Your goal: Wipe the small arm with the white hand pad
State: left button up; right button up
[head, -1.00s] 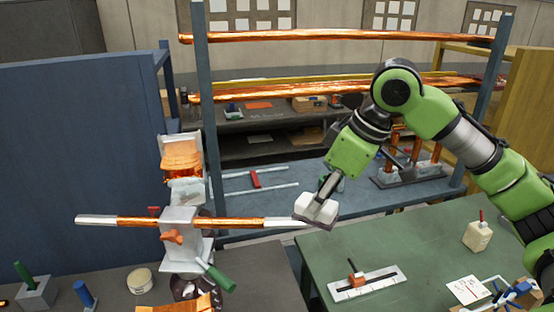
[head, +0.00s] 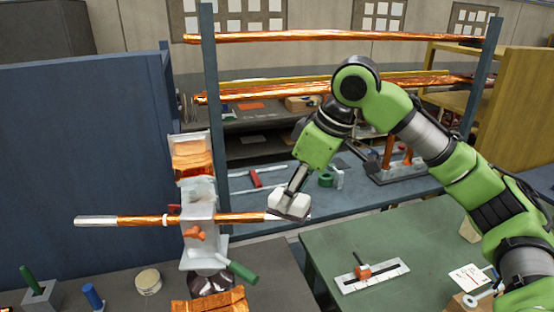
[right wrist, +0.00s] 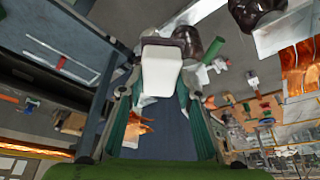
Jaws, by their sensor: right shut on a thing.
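The small arm (head: 145,220) is a level rod crossing the isolator post, with a copper middle and pale silver ends. My right gripper (head: 293,190) is shut on the white hand pad (head: 288,206) at the rod's right end. The pad overlaps that end in the head view and hides most of it; I cannot tell whether they touch. In the right wrist view the white pad (right wrist: 160,72) sits between the fingers. The isolator post (head: 198,205) carries an orange knob and a green handle (head: 242,271). My left gripper is not in view.
A blue panel (head: 80,160) stands behind the rod's left side. A blue frame with copper bars (head: 340,90) stands behind. A green table (head: 410,250) with a slotted ruler-like plate (head: 372,276) is at right. A grey bench with a round tub (head: 148,282) lies below.

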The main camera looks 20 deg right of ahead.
jog(key=shift+w+a, duration=0.15)
jog(key=shift+a, duration=0.35)
jog(key=shift+w+a+r, duration=0.1)
jog(key=shift+a+r, duration=0.1)
jog(key=shift+a, duration=0.05)
notch_tip(320, 180, up, 2)
jog(key=shift+d+r, duration=0.2)
jog(key=shift+r, duration=2.65)
